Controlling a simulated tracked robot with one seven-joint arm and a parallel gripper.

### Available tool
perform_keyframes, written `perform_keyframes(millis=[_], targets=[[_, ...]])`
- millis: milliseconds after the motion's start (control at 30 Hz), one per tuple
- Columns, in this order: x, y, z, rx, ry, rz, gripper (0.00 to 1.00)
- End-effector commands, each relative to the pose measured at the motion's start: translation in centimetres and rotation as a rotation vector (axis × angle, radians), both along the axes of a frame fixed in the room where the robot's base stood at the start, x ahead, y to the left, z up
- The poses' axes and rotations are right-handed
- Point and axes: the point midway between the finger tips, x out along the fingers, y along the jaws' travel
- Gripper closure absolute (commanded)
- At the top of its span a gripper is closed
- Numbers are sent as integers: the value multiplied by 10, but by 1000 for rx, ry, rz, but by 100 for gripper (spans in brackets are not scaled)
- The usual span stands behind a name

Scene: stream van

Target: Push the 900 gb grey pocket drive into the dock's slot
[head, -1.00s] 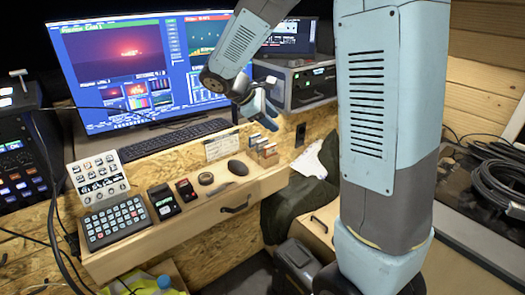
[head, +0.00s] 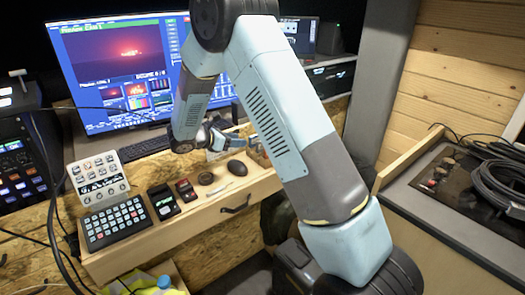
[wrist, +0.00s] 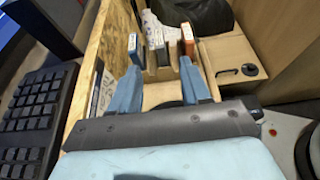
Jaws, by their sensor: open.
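My gripper (head: 222,140) is over the shelf below the monitor, mostly behind my arm in the head view. In the wrist view its two blue fingers (wrist: 160,70) are apart, with nothing clearly held between them. Just ahead of the fingertips stand several slim pocket drives: a blue one (wrist: 134,48) at left, a grey one (wrist: 160,50) in the middle, an orange one (wrist: 187,40) at right. Their capacity labels are too small to read. Two small dark devices, one with a pale display (head: 163,203) and one reddish (head: 186,190), sit on the shelf; I cannot tell which is the dock.
A keyboard (head: 145,149) lies left of the gripper, also in the wrist view (wrist: 35,115). A wooden panel edge (wrist: 100,50) runs close beside the left finger.

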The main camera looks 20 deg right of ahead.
Motion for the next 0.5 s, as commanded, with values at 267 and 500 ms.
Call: perform_keyframes(millis=[267, 500], targets=[[17, -42, -19, 2, 1, -3, 53], [23, -56, -26, 2, 0, 0, 53]])
